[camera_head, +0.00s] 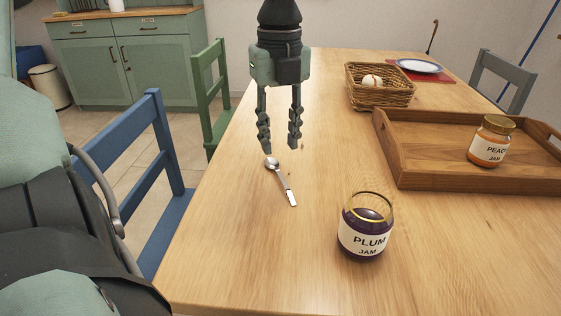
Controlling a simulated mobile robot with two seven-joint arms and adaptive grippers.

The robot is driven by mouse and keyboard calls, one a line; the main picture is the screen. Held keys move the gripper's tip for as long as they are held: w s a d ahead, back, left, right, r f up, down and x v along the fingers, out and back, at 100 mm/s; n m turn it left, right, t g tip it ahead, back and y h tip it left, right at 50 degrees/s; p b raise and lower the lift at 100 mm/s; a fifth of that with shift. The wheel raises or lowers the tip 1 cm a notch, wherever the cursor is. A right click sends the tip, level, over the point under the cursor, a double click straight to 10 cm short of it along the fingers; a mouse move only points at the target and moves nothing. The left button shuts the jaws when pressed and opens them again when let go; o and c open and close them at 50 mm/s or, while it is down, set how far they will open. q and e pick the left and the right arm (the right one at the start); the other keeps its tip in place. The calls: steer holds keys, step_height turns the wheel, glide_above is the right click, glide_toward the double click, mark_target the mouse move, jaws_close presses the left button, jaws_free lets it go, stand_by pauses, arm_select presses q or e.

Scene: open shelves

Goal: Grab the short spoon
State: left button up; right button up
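A short silver spoon (282,185) lies on the wooden table, its bowl toward the back and its handle angled to the front right. My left gripper (280,148) points down with its two fingers apart and nothing between them. Its fingertips appear just above and behind the spoon's bowl in the picture; the exact height over the table is hard to tell. My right gripper is not in view.
An open jar of plum jam (365,232) stands right of the spoon. A wooden tray (420,172) holds a peach jam jar (491,141). A wicker basket (381,95) is behind it. Blue (160,125) and green (214,95) chairs line the left edge.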

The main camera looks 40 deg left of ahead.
mark_target(280, 174)
arm_select(q)
step_height(280, 174, down, 7)
steer(key=shift+w+a+f, duration=0.1)
stand_by(0.3)
steer(key=shift+c, duration=0.2)
jaws_close()
